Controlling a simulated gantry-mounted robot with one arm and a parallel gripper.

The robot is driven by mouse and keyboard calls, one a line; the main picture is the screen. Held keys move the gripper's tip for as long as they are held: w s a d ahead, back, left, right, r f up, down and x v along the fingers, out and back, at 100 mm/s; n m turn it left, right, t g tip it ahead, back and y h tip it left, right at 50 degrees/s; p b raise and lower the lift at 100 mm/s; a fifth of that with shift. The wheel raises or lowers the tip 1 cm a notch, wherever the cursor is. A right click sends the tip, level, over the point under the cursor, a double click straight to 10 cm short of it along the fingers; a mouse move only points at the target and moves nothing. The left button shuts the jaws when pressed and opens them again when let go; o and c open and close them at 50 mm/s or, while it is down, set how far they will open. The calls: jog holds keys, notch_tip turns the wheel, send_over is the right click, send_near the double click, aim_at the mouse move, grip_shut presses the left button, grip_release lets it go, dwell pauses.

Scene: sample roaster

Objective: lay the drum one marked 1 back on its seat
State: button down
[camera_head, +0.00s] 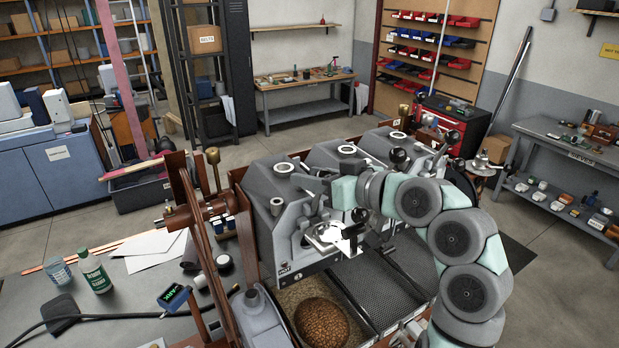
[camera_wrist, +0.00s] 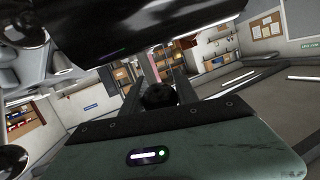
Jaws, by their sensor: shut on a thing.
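Grey roaster drum housings stand in a row in the head view. The nearest housing (camera_head: 285,205) may be drum one, but I cannot read a 1 on it. A bright metal part (camera_head: 326,236) shows at its front, beside my gripper (camera_head: 350,234). In the wrist view a round black knob (camera_wrist: 160,96) sits between the fingers of my gripper (camera_wrist: 158,88), and they are shut on it. The seat and the knob's link to the drum are hidden. A large dark shape (camera_wrist: 130,30) fills the top of the wrist view.
A tray of brown beans (camera_head: 322,322) lies below the front, with a dark mesh tray (camera_head: 384,291) to its right. A green bottle (camera_head: 94,272) and a glass (camera_head: 60,271) stand on the left counter.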

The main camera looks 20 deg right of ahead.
jog(key=shift+d+f, duration=0.15)
jog(key=shift+f, duration=0.3)
jog(key=c, duration=1.2)
grip_release()
jog(key=shift+o, duration=1.3)
jog(key=shift+r, duration=0.2)
jog(key=shift+s, duration=0.1)
jog(key=b+v, duration=0.1)
jog(key=v, duration=0.9)
jog(key=shift+s+d, duration=0.2)
jog(key=shift+s, duration=0.05)
